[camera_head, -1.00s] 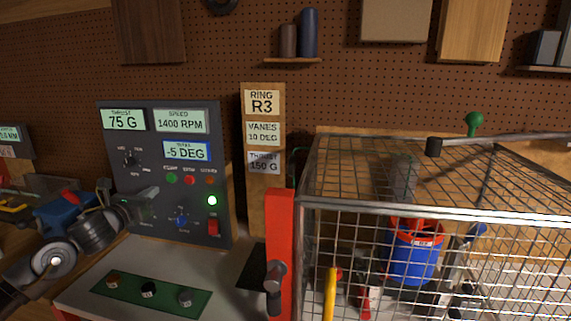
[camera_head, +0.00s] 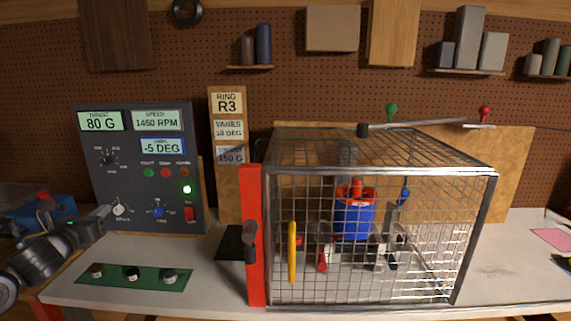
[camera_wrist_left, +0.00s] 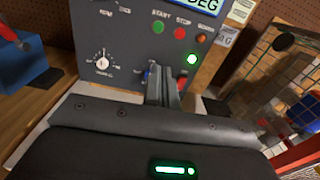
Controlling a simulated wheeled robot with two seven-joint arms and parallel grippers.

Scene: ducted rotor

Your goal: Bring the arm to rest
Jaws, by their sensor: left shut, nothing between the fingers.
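My left gripper (camera_head: 106,211) comes in from the left, just in front of the lower left part of the dark control panel (camera_head: 90,185). Its two fingers also show in the left wrist view (camera_wrist_left: 162,85), shut together with nothing between them. The fingertips appear near a pale round knob (camera_head: 119,210) and a blue knob (camera_head: 158,211); the exact gap to the panel is hard to tell. The panel reads thrust 80 G, about 1450 RPM and -5 DEG, with a green lamp (camera_head: 187,189) lit. My right gripper is not in view.
A wire cage (camera_head: 370,172) with a red post (camera_head: 254,275) encloses a blue and red ducted rotor (camera_head: 355,218). A green mat (camera_head: 110,277) with several small knobs lies before the panel. A blue object (camera_head: 40,217) stands at far left.

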